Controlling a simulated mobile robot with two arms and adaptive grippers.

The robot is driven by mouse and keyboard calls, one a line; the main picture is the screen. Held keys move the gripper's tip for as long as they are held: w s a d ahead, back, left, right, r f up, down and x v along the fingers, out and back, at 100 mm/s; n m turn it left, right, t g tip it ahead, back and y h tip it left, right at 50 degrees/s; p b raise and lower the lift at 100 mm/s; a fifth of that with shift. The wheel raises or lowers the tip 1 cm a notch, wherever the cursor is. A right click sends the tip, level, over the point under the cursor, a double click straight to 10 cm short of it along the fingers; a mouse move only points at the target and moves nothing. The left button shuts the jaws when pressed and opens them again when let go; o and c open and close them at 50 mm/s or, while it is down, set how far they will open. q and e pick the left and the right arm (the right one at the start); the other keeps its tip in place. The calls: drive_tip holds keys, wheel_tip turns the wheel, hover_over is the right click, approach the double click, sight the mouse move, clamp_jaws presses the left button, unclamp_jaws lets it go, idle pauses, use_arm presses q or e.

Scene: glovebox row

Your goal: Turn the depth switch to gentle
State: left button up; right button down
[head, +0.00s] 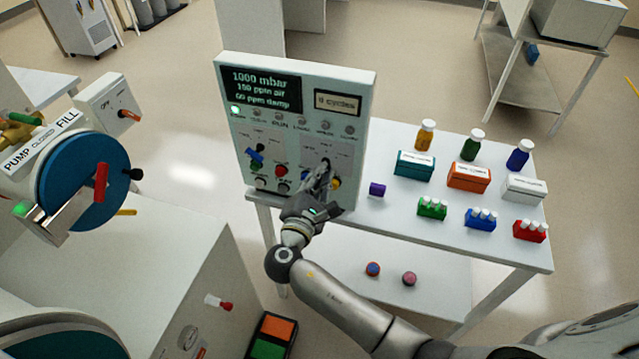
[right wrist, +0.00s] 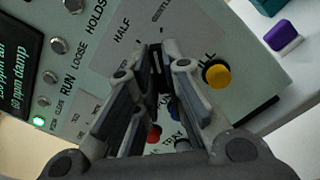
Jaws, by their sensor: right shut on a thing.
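The control panel (head: 304,112) stands upright on the white table, with a dark readout at its top left. My right gripper (head: 323,172) reaches the panel's lower right part and is shut on the dark handle of the depth switch. In the right wrist view the fingertips (right wrist: 158,58) close around this dark handle, mostly hidden between them. The labels HALF, one that looks like GENTLE, and a partly covered one ending in "LL" surround the fingers. The handle's exact direction is hard to tell. My left gripper is not in view.
A yellow button (right wrist: 216,75) sits close beside the fingers, and a red button (head: 281,171) and blue switch (head: 256,155) are further left on the panel. Bottles, boxes and vial racks (head: 432,208) stand on the table (head: 400,240) to the right.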

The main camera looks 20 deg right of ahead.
drive_tip(key=shift+f+m+b, duration=0.1)
drive_tip(key=shift+m+b, duration=1.1)
drive_tip(key=shift+m, duration=0.1)
drive_tip(key=c, duration=1.5)
unclamp_jaws()
drive_tip(key=v, duration=1.2)
